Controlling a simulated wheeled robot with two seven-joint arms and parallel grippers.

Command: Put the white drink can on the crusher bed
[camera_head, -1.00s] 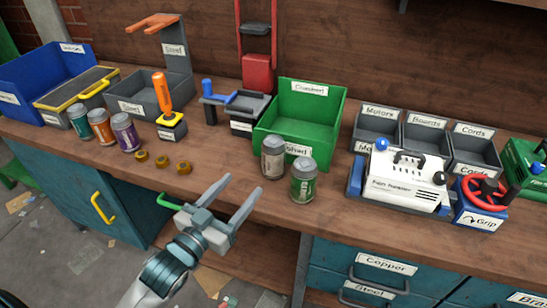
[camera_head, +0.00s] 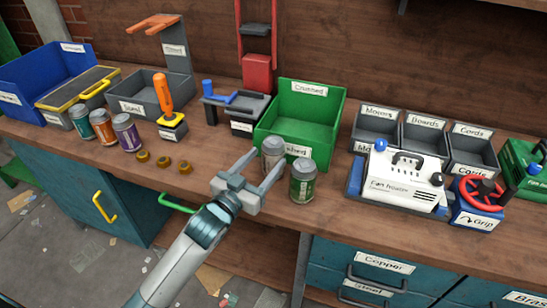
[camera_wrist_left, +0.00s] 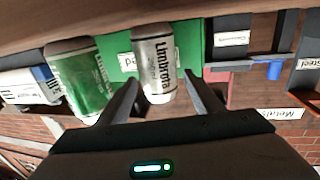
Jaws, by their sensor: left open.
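The white drink can (camera_head: 272,152), greyish white with dark lettering, stands upright on the bench in front of the green bin. In the left wrist view the can (camera_wrist_left: 155,65) appears between the open fingertips. My left gripper (camera_head: 267,160) is open, its fingers pointing at the can, one to each side; I cannot tell whether they touch it. The red upright frame (camera_head: 257,75) with a dark block between its posts looks like the crusher; its bed is not clearly distinguishable. My right gripper is not in view.
A green can (camera_head: 303,182) stands close to the right finger. The green bin (camera_head: 315,100) is just behind. A grey clamp-like device with a blue handle (camera_head: 228,98) stands left of it. The bench front is clear.

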